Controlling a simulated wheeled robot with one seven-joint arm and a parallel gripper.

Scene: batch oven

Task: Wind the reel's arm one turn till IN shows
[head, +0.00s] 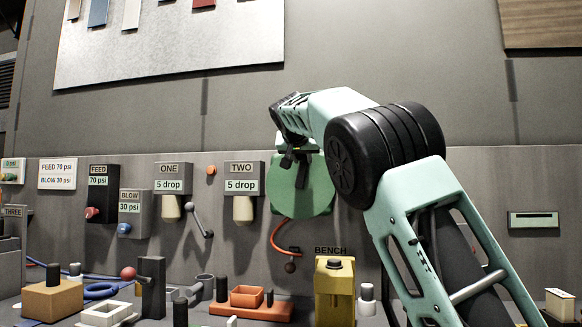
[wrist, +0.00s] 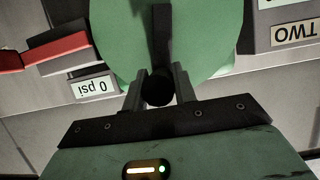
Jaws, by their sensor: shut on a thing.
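The reel (head: 312,190) is a round green disc on the grey wall panel, and its face fills the top of the wrist view (wrist: 215,40). The reel's arm (wrist: 161,30) is a dark bar on that face, ending in a round black knob (wrist: 158,90). My gripper (wrist: 159,84) is shut on this knob, with one finger on each side. In the head view my gripper (head: 297,152) is at the reel's upper part and hides some of it. I see no word IN in either view.
An orange hose (head: 274,238) hangs from the reel to a dark end piece. Station TWO (head: 244,174) is just left of the reel. A yellow block (head: 335,290) and several fixtures crowd the bench below. A 0 psi label (wrist: 92,88) shows in the wrist view.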

